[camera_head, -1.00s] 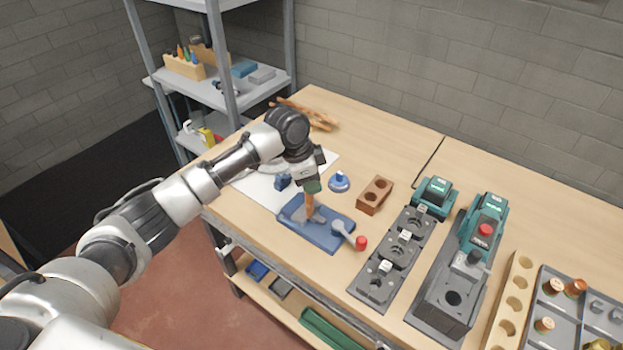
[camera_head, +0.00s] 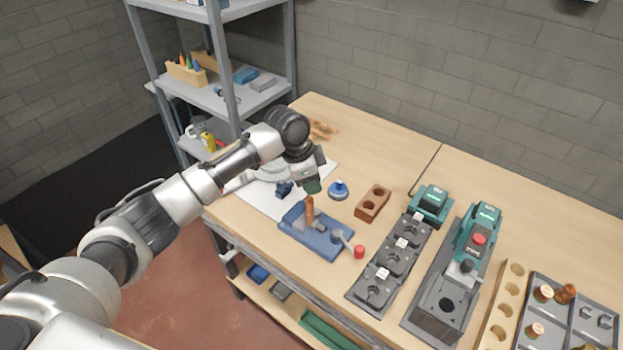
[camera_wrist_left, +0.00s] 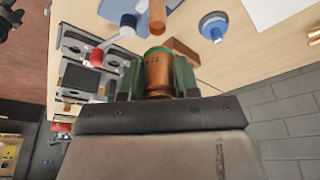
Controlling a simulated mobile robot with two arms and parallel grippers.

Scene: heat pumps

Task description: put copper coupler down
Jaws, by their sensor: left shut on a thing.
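My left gripper (camera_head: 312,186) is above the blue fixture (camera_head: 318,240) on the workbench, its green fingertips pointing down. In the left wrist view the gripper (camera_wrist_left: 159,75) is shut on a short copper coupler (camera_wrist_left: 158,68), which sits between the green fingers. The coupler is mostly hidden by the gripper in the head view. A copper pipe (camera_head: 310,212) stands upright at the blue fixture, just below the gripper, and its end also shows in the left wrist view (camera_wrist_left: 157,16). My right gripper is not in view.
A red-knobbed lever (camera_head: 358,251) is on the fixture's right. A blue round item (camera_head: 338,190) and a brown block with holes (camera_head: 373,203) stand behind it. Grey holders (camera_head: 390,263) and a tray (camera_head: 568,320) of copper parts are further right. The bench's back middle is clear.

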